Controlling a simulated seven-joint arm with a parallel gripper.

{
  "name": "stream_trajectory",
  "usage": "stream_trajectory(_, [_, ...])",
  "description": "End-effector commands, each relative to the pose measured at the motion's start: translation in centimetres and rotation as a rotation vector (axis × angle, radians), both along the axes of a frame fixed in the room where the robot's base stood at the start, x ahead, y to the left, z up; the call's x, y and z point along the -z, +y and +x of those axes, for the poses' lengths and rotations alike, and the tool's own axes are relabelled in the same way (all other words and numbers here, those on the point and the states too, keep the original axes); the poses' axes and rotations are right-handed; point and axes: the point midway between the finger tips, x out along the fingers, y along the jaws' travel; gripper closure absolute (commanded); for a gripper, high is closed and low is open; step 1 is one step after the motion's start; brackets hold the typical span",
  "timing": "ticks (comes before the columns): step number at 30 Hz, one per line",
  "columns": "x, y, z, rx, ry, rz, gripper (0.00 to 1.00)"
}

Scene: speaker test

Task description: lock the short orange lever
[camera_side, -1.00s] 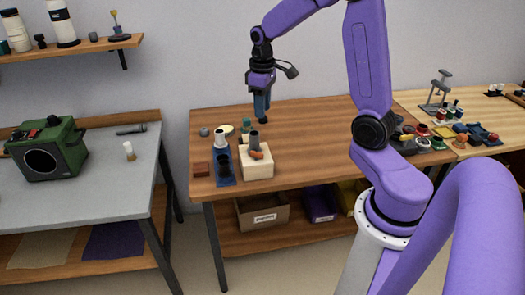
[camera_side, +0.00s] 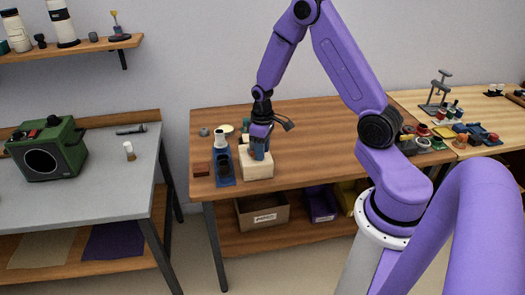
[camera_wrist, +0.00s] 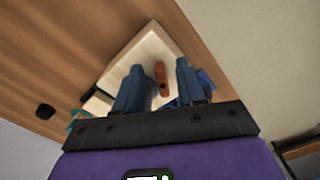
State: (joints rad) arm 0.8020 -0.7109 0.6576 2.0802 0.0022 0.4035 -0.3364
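The short orange lever (camera_wrist: 161,76) sits on a pale wooden block (camera_wrist: 143,50) in the wrist view. The block also shows in the side view (camera_side: 257,170), near the front edge of the table, but the lever is hidden there behind my gripper. My gripper (camera_wrist: 160,65) points down at the block, its two blue fingers apart on either side of the lever. In the side view my gripper (camera_side: 258,153) is low over the block. Whether a finger touches the lever or block cannot be told.
A blue stand with a pale bottle (camera_side: 222,160) is close to the left of the block.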

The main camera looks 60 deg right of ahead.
Motion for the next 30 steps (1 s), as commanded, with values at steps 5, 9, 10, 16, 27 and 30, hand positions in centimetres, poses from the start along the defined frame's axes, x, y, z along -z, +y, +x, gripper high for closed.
stream_trajectory(5, [0.77,-0.02,-0.03,0.001,0.001,0.0,0.61])
stream_trajectory(9, [0.84,-0.01,-0.02,0.001,0.0,0.0,0.61])
stream_trajectory(10, [0.83,-0.02,-0.01,0.001,0.0,0.0,0.61])
stream_trajectory(16, [0.81,-0.02,-0.03,0.001,0.0,0.0,0.93])
stream_trajectory(27, [0.79,0.05,-0.03,0.021,0.0,0.0,1.0])
stream_trajectory(30, [0.78,0.1,-0.06,0.054,0.0,0.0,1.0])
